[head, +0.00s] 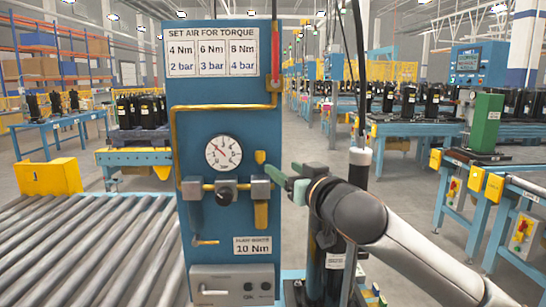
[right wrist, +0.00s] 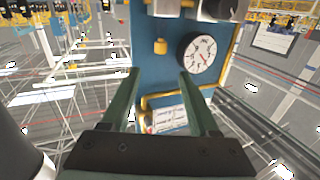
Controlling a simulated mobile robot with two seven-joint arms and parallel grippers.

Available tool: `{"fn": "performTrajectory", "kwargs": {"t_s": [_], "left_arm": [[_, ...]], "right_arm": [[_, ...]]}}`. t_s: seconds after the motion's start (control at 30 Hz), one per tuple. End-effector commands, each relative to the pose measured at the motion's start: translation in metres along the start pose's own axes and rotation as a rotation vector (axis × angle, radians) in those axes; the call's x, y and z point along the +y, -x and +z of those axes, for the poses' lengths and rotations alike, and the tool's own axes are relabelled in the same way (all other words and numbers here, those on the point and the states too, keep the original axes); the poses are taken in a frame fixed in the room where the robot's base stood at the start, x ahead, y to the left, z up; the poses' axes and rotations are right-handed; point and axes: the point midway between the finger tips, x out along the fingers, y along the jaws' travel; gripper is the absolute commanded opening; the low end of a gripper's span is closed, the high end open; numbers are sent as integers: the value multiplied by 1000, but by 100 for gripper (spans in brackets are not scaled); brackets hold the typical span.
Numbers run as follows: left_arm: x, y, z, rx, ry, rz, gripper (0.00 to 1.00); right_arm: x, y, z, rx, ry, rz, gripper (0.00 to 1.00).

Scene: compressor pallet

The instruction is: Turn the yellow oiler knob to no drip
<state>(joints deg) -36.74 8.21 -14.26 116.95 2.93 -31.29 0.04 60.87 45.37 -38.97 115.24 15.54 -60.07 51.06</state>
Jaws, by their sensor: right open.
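The yellow oiler knob (head: 260,157) is a small upright knob above the oiler at the right edge of the blue panel (head: 190,130). A yellow oiler bowl (head: 261,214) hangs below the grey oiler body (head: 259,190). My right gripper (head: 282,174) comes in from the right, open, its green fingers close to the knob. In the right wrist view, which is turned upside down, the knob (right wrist: 160,46) shows between and beyond the two apart fingertips (right wrist: 159,72). I see no contact with it. My left gripper is not in view.
A dial gauge (head: 223,153) and a black regulator knob (head: 225,194) sit left of the oiler. A yellow pipe (head: 222,107) runs above them. A torque sign (head: 213,50) tops the panel. A roller conveyor (head: 90,245) lies left; a hanging black tool (head: 360,160) stands behind my arm.

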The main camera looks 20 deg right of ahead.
Motion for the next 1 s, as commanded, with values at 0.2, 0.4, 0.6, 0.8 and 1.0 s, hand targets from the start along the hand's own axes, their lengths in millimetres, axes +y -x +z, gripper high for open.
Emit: {"fn": "performTrajectory", "kwargs": {"t_s": [0.2,0.4,0.6,0.8,1.0], "left_arm": [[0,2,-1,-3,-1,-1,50],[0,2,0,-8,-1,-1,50],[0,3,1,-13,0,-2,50],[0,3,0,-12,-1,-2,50],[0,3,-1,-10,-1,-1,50]], "right_arm": [[1,-33,-2,2,-1,4,61],[0,-66,-3,3,0,3,61],[1,-94,-3,3,1,3,61],[0,-111,-3,4,1,2,61],[1,-117,-2,4,2,2,61]]}}
